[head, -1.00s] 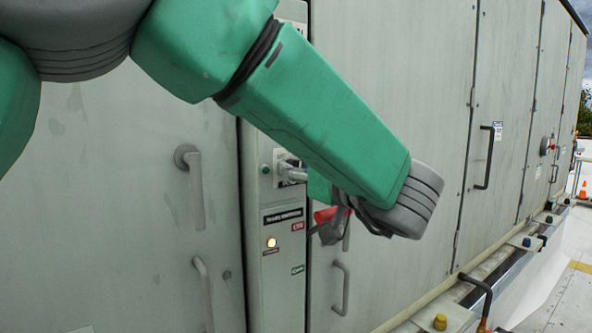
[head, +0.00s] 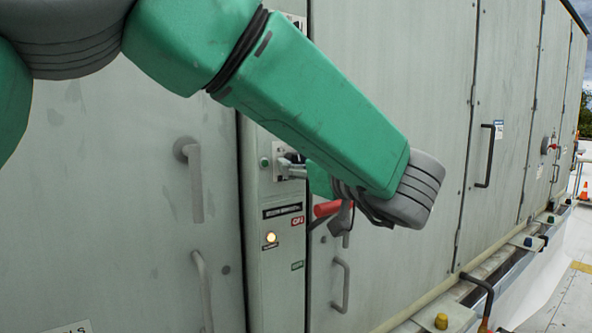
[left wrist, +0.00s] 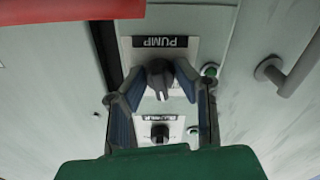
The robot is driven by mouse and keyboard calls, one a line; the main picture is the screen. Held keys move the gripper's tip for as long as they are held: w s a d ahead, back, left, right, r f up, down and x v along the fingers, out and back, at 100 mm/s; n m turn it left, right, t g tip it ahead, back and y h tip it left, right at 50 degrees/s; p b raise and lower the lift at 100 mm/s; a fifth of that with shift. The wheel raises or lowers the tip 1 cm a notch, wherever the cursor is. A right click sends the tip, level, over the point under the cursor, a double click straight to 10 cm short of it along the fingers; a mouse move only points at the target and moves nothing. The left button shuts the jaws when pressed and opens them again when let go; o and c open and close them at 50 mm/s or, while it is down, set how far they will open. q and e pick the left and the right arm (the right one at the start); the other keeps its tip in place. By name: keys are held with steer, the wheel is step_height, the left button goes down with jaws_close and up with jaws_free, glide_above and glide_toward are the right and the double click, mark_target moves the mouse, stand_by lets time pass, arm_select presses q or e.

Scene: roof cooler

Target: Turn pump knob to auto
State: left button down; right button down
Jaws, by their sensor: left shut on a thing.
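The pump knob (left wrist: 159,75) is a dark grey rotary knob on a white plate, in the left wrist view, beside a black PUMP label (left wrist: 160,42) that reads upside down there. Its pointer is toward the picture's bottom, slightly tilted; the position markings cannot be read. My left gripper (left wrist: 160,82) is shut on the knob, one blue-padded finger on each side. In the head view my left gripper (head: 292,168) reaches the grey control column (head: 275,225), and my forearm and wrist hide much of the plate and the knob. My right gripper is not in view.
A second black knob (left wrist: 160,133) sits on another white plate close to the fingers. A red handle (head: 327,208) juts out below my wrist. A lit lamp (head: 271,238) and a green button (head: 265,162) are on the column. Door handles (head: 195,180) stick out nearby.

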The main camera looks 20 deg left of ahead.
arm_select(q)
steer(key=n+b, duration=0.3)
steer(key=shift+d+f+n, duration=0.15)
steer(key=shift+f+n, duration=0.15)
steer(key=shift+f, duration=0.1)
steer(key=shift+r+n+b, duration=0.1)
steer(key=shift+n+b, duration=0.6)
steer(key=shift+n, duration=0.2)
steer(key=c, duration=1.3)
jaws_free()
steer(key=shift+s, duration=0.1)
steer(key=v, duration=1.2)
steer(key=shift+d, duration=0.3)
steer(key=shift+s+a+r, duration=0.1)
steer(key=shift+a+r, duration=0.05)
